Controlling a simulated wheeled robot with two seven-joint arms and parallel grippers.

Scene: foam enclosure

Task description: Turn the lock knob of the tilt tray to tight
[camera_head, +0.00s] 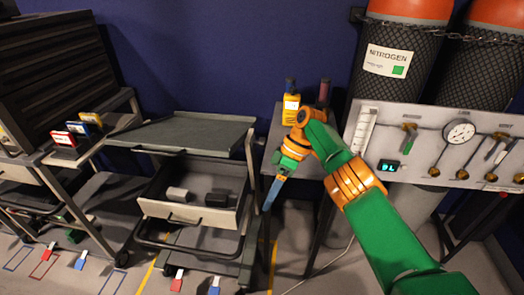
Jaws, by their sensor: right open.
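A grey tray (205,128), which looks like the tilt tray, tops a grey cart in the middle of the head view and appears to slope. A small dark handle-like part shows at its front left edge. I cannot make out the lock knob; it is too small or hidden. My right gripper (269,196) points down just right of the cart, beside the open drawer's right side. It is open with nothing seen between its fingers. Whether it touches the cart I cannot tell. My left gripper is out of view.
The cart's open drawer (158,208) holds a light block (179,194) and a dark block (217,198). A shelf rack (55,75) stands left.

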